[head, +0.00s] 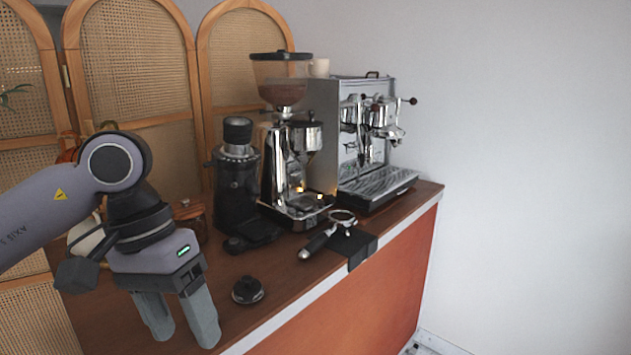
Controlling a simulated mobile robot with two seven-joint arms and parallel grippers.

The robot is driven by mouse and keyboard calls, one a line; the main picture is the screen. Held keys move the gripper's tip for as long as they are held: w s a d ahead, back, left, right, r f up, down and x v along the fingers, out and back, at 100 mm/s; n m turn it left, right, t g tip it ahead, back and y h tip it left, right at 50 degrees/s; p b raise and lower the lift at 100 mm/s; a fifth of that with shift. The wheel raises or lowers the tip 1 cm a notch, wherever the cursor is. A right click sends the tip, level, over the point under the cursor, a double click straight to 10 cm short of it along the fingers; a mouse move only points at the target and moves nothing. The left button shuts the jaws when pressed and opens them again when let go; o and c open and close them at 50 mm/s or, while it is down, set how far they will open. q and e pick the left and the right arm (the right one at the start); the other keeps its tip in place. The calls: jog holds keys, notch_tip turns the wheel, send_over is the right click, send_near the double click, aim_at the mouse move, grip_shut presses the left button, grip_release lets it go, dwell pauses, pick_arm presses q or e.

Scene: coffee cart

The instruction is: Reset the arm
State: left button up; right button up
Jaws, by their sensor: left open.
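My left gripper (179,322) hangs at the end of my left arm on the left of the head view, with its fingers pointing down over the near end of the wooden counter. Its two fingers are apart and nothing shows between them. A small black round tamper-like piece (247,290) sits on the counter just right of the fingers, apart from them. My right gripper does not show in the head view.
A portafilter (318,242) rests by a black mat (356,246) at the counter's front edge. Behind stand a black grinder (236,180), a chrome grinder (290,160) and an espresso machine (365,135). A rattan screen (135,60) stands behind. Open floor room lies right of the counter.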

pick_arm(q)
jog(key=s+d+r+n+g+h, duration=0.1)
jog(key=s+d+n+g+h, duration=0.25)
jog(key=d+n+h, duration=1.4)
jog(key=w+a+f+m+t+y, duration=0.25)
jog(key=a+f+m+t, duration=0.2)
jog(key=m+t, duration=0.5)
jog(key=w+a+f+m+t+y+p, duration=0.15)
jog(key=a+f+m+t+y, duration=0.35)
jog(key=m, duration=0.7)
jog(key=w+a+f+m+t+y+b, duration=0.1)
jog(key=w+a+f+m+t+y, duration=0.25)
jog(key=f+m+t, duration=0.4)
jog(key=s+a+f+n+g+y, duration=0.3)
jog(key=s+f+n, duration=0.3)
jog(key=f, duration=0.4)
jog(key=s+a+f+n+g+y, duration=0.3)
jog(key=s+a+f+n, duration=0.3)
jog(key=s+f, duration=0.3)
jog(key=shift+a+f+n+g+y+p, duration=0.15)
jog(key=shift+f+n+g+y+p, duration=0.25)
jog(key=shift+f, duration=0.25)
